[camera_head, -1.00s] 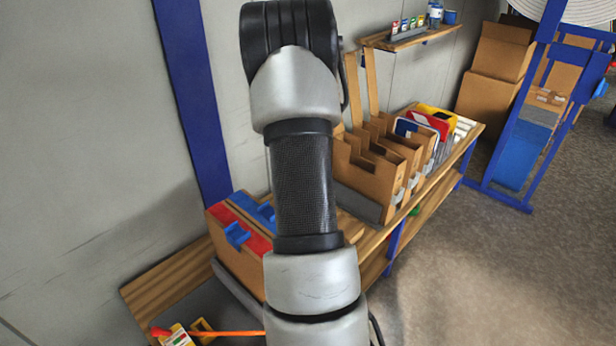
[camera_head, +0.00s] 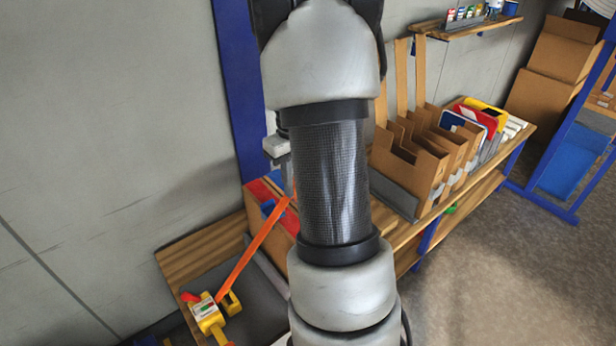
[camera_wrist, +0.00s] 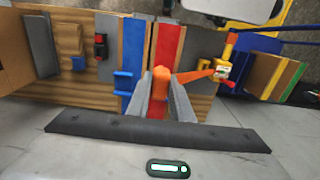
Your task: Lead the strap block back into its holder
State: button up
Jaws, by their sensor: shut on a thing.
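My gripper (camera_wrist: 163,98) is shut on the orange strap block (camera_wrist: 161,75) in the wrist view, above the red strip (camera_wrist: 169,45) of a wooden box. An orange strap (camera_wrist: 200,74) runs from the block to a yellow device (camera_wrist: 222,70) on the right. In the head view the strap (camera_head: 250,248) rises taut from the yellow device (camera_head: 207,312) towards my gripper, which my arm mostly hides. A yellow bracket (camera_head: 231,303) sits beside that device. A blue bracket (camera_wrist: 124,82) is on the box's blue strip. I cannot tell which bracket is the holder.
A wooden bench (camera_head: 195,250) stands along the wall. Cardboard dividers (camera_head: 412,160) and coloured signs (camera_head: 475,115) stand further right. A small shelf (camera_head: 470,25) hangs at the back. A blue frame (camera_head: 565,120) stands at the right, with bare floor before it.

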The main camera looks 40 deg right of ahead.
jog(key=a, duration=2.3)
jog(key=w+f+b, duration=0.2)
jog(key=f+b, duration=0.6)
jog(key=f, duration=0.4)
jog(key=w+f+b, duration=0.2)
jog(key=f+b, duration=0.6)
jog(key=f, duration=0.4)
jog(key=w+f+b, duration=0.3)
jog(key=f+b, duration=0.5)
jog(key=f, duration=0.4)
jog(key=shift+d, duration=0.15)
jog(key=shift+f+b, duration=0.6)
jog(key=shift+f, duration=0.15)
jog(key=shift+f+b, duration=0.4)
jog(key=shift+f, duration=0.25)
jog(key=o, duration=0.9)
jog(key=shift+r, duration=0.15)
